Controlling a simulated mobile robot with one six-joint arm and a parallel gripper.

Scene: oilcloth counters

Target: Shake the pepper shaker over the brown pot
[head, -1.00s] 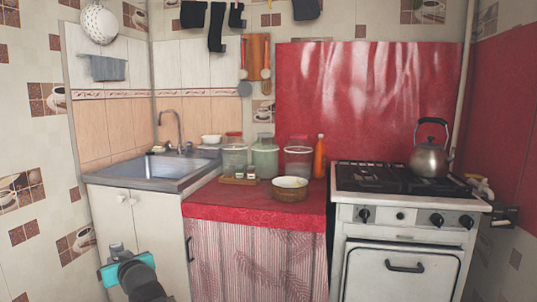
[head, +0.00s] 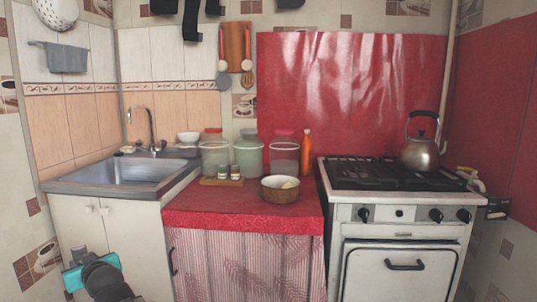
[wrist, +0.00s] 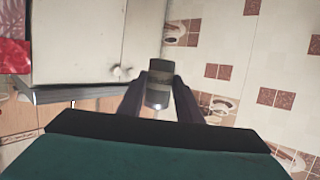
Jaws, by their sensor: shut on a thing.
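The brown pot (head: 266,193) stands on the red-covered counter, near its right side, with a pale inside and something pale in it. My gripper (wrist: 158,96) is shut on a small shaker (wrist: 159,76) with a grey end and a clear, dark-filled part. In the head view the shaker (head: 80,251) shows as a small grey shape by my gripper at the bottom left. It is in front of the sink cabinet, well away from the pot. Its label cannot be read, and its tilt is hard to tell.
Two small shakers (head: 222,172) (head: 235,172) sit on a wooden board (head: 210,182). Jars (head: 249,155) and an orange bottle (head: 306,153) stand behind the pot. A sink (head: 130,172) is left, a stove with a kettle (head: 420,153) right. The counter's front strip is clear.

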